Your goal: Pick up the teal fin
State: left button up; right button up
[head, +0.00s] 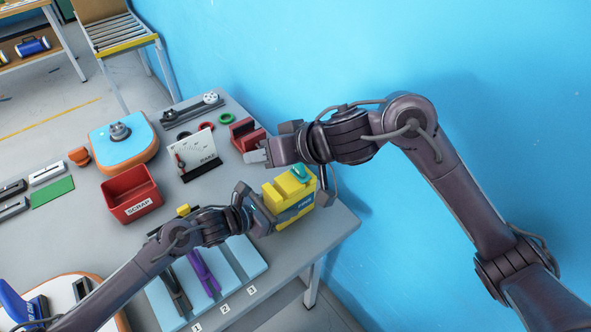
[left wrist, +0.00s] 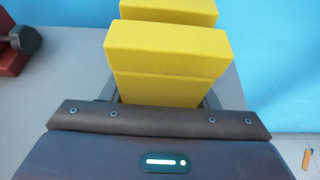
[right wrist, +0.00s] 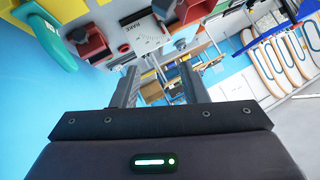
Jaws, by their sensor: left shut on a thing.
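The teal fin (head: 299,172) stands in the top of a yellow holder (head: 277,195) with a blue label, at the right end of the table. The fin also shows at the upper left of the right wrist view (right wrist: 52,42). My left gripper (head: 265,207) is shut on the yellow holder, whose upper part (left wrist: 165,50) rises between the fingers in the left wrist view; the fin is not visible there. My right gripper (head: 258,156) is above the table, left of and beyond the fin. Its fingers are apart with nothing between them.
A red block (head: 245,134) and white gauge panel (head: 197,150) stand behind the grippers. A red scrap bin (head: 131,193) is to the left. The blue wall (head: 400,60) is close on the right.

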jog(key=s+a+r+g, duration=0.15)
jog(key=a+g, duration=0.25)
jog(key=a, duration=0.7)
jog(key=n+g+h, duration=0.1)
jog(key=h, duration=0.8)
send_near(298, 165)
jog(key=f, duration=0.3)
jog(key=w+f, duration=0.1)
jog(key=f, duration=0.5)
jog(key=shift+w+a+f, duration=0.1)
jog(key=shift+w+f, duration=0.05)
jog(key=shift+w, duration=0.15)
jog(key=shift+c, duration=0.4)
grip_shut()
